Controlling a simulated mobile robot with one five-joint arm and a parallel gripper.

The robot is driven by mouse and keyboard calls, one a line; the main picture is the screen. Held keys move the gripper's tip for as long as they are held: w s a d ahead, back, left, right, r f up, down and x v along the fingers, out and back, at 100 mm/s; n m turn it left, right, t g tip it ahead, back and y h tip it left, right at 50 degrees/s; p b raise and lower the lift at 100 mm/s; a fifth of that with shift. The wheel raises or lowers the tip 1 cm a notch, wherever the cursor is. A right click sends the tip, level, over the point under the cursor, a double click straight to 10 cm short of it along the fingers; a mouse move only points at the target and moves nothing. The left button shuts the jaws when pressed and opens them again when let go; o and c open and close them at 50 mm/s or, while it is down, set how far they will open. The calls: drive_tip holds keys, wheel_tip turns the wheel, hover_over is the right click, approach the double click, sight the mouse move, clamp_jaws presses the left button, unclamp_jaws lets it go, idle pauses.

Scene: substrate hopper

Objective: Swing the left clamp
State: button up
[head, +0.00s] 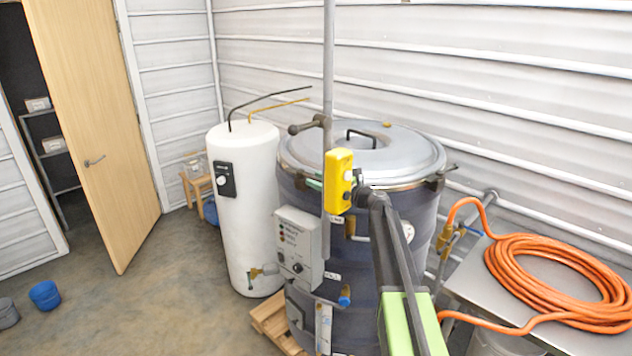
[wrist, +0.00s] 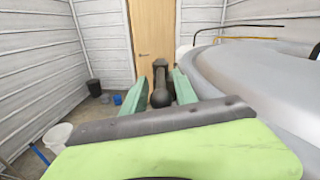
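The grey vessel (head: 405,235) has a round metal lid (head: 400,150) with dark clamps at its rim. One clamp (head: 308,125) is at the far left of the rim, and another (head: 440,176) at the right. In the wrist view, a dark clamp lever with a round ball end (wrist: 160,98) points towards me between the two green fingers of my gripper (wrist: 158,88). Narrow gaps show beside the lever, so my gripper looks open around it. In the head view, the yellow box hides most of my gripper; a green fingertip (head: 314,184) shows at the vessel's near-left rim.
A yellow control box (head: 339,182) on a grey upright pole (head: 329,70) stands in front of the vessel. A white tank (head: 240,200) is to the left. An orange hose (head: 560,275) lies coiled on a metal table at right. Floor at left is mostly clear.

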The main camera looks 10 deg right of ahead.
clamp_jaws()
idle(1.4)
